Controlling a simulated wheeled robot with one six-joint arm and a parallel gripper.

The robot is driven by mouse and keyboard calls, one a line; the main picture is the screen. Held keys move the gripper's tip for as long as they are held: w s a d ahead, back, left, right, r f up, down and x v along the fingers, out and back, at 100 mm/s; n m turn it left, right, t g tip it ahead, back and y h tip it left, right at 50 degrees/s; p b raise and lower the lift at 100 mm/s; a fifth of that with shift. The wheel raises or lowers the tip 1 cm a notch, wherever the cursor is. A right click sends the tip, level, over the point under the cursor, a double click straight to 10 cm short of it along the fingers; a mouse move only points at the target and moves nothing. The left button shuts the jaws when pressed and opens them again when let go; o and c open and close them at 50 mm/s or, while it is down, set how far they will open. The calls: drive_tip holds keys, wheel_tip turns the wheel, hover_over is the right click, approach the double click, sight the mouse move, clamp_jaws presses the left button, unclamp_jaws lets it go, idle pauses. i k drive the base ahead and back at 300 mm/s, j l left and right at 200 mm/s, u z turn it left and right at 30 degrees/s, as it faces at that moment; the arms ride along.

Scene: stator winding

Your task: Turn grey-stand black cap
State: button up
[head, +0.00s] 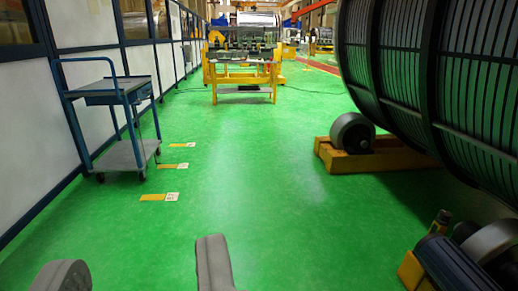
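I cannot make out a grey stand with a black cap in the head view. My gripper (137,262) shows at the bottom left as two grey fingers, cut off by the lower edge. The fingers are wide apart with only green floor between them, so it is open and empty. It touches nothing that I can see.
A blue trolley (118,93) stands by the left wall. A huge ribbed dark cylinder (435,80) fills the upper right, beside a grey roller on a yellow base (385,158). A black roller (450,265) lies bottom right. A yellow workbench (242,73) stands far back. The middle floor is clear.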

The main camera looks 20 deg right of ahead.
sight(445, 216)
drive_tip(key=i+l+z, duration=0.15)
drive_tip(key=i+z, duration=0.3)
drive_tip(key=i, duration=0.3)
drive_tip(key=i+z, duration=0.4)
drive_tip(key=i, duration=0.3)
drive_tip(key=i+l, duration=0.7)
drive_tip(key=l, duration=0.25)
drive_tip(key=i+l, duration=0.3)
drive_tip(key=l, duration=0.15)
